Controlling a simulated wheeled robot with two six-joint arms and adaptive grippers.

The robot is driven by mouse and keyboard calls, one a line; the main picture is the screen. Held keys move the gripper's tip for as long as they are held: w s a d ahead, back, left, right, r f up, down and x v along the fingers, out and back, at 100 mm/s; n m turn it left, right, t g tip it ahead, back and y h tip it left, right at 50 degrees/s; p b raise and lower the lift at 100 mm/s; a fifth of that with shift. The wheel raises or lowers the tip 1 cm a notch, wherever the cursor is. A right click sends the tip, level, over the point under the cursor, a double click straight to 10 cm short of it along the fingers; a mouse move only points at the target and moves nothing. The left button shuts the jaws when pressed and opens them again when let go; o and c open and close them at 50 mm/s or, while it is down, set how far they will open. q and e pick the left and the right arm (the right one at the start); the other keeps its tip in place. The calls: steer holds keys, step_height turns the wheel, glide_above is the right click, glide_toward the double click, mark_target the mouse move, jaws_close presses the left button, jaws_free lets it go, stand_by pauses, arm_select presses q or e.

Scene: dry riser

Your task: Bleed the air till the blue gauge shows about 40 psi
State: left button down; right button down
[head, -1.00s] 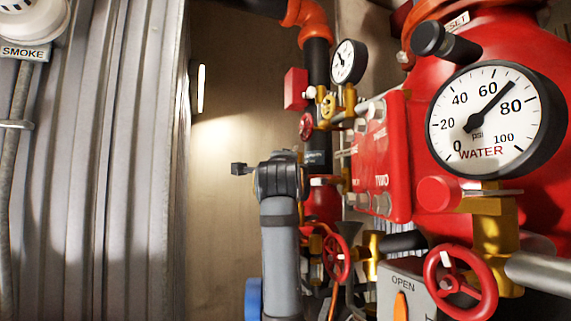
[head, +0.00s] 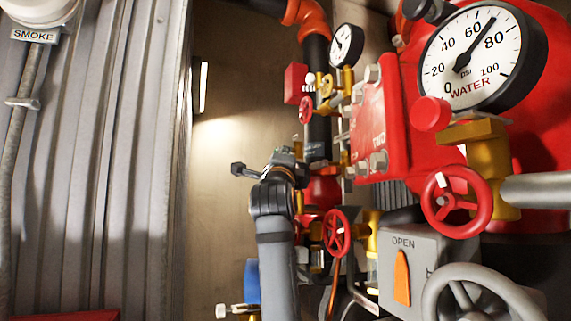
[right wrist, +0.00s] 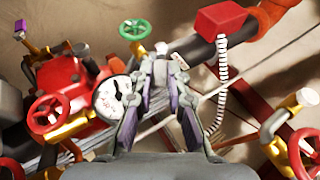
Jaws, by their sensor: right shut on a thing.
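In the head view, a blue round-edged part (head: 252,281) shows beside my arm, partly hidden; no dial on it can be read. The large WATER gauge (head: 470,62) faces me, its needle between 60 and 80 psi. A smaller white-faced gauge (head: 347,45) stands farther back. In the right wrist view, my right gripper (right wrist: 167,62) has its fingers close together on a small pale fitting (right wrist: 162,47), mostly hidden by the fingertips. A green handwheel (right wrist: 135,29) is just left of it, and a white-faced gauge (right wrist: 112,97) is beside the fingers. My left gripper cannot be made out.
Red handwheels (head: 456,201) and brass valves crowd the right side. A grey box marked OPEN with an orange lever (head: 402,278) and a grey wheel (head: 480,300) are low right. A red box with a coiled cord (right wrist: 222,90) is near the right gripper. Corrugated metal (head: 110,150) lines the left.

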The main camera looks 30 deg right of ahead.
steer(key=shift+f, duration=0.1)
steer(key=c, duration=1.3)
jaws_free()
steer(key=shift+a, duration=0.1)
steer(key=v, duration=1.2)
